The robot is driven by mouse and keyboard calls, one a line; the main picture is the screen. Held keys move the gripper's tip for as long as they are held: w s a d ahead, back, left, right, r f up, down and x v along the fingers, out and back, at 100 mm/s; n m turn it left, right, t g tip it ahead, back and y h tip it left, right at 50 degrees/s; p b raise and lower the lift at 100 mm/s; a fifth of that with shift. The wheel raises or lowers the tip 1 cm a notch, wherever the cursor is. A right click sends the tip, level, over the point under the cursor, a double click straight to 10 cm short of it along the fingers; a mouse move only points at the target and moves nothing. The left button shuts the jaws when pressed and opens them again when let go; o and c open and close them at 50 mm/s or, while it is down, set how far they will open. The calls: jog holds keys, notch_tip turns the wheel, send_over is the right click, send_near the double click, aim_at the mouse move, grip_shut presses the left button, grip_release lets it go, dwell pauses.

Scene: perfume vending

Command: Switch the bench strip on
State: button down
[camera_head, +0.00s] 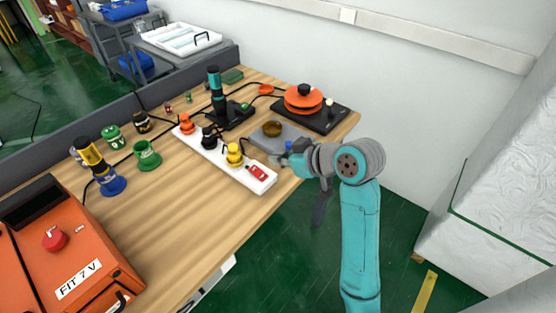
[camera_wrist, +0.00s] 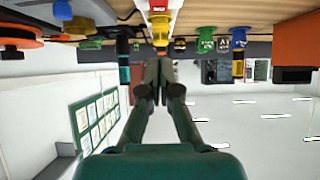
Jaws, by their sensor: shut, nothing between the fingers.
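The bench strip (camera_head: 211,151) is a long white power strip lying on the wooden bench, with orange, black and yellow plugs along it. Its red rocker switch (camera_head: 257,173) is at the near right end. The wrist view is upside down and shows the switch (camera_wrist: 159,8) at the top edge with the yellow plug (camera_wrist: 160,30) below it. My gripper (camera_head: 284,158) is just right of the strip's switch end, apart from the switch. Its fingers (camera_wrist: 159,62) are shut and empty, pointing along the strip. Whether the switch is on cannot be told.
A grey scale-like plate with an amber bowl (camera_head: 272,129) is close behind my gripper. An orange-topped device (camera_head: 304,99) stands at the back right. A teal tool on a stand (camera_head: 216,92) is behind the strip. An orange machine (camera_head: 70,247) is at the front left.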

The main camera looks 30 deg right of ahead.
aim_at(254, 168)
jog(key=x, duration=0.6)
jog(key=shift+w+a+f, duration=0.1)
jog(key=shift+w+f, duration=0.05)
jog(key=shift+w, duration=0.05)
jog(key=f, duration=0.1)
jog(key=w+f, duration=0.1)
jog(key=f, duration=0.1)
jog(key=shift+a+f, duration=0.1)
jog(key=shift+a, duration=0.1)
jog(key=shift+w+f, duration=0.2)
jog(key=shift+f, duration=0.35)
jog(key=shift+w+f+g, duration=0.15)
jog(key=shift+f+g, duration=0.1)
jog(key=shift+g, duration=0.15)
